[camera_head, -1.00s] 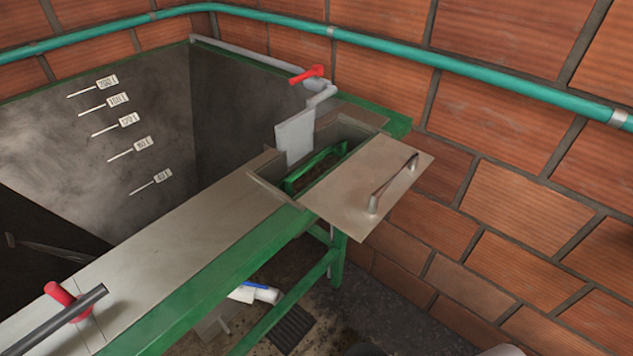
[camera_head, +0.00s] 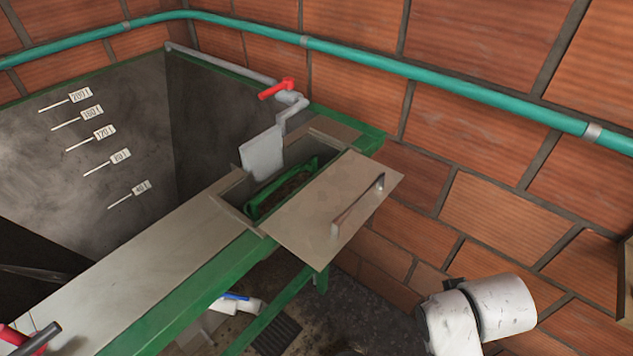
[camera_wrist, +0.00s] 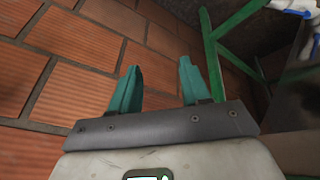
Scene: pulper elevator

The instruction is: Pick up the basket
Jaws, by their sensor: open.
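The basket (camera_head: 255,207) is the green-framed piece inside the rectangular opening in the metal top. In the head view its green handle and rim show, with dark contents inside, and its lower part is hidden in the opening. My gripper (camera_wrist: 155,83) shows in the wrist view with two teal fingers apart and nothing between them. It faces the brick wall and the green frame leg, away from the basket, which is not visible in the wrist view. In the head view only my white arm links show at the lower right.
A metal cover plate with a handle (camera_head: 340,200) lies beside the opening, jutting over the right edge. A red-handled valve (camera_head: 276,89) and grey pipe are behind it. A large tank (camera_head: 90,150) is at left. The brick wall (camera_head: 500,215) bounds the right side.

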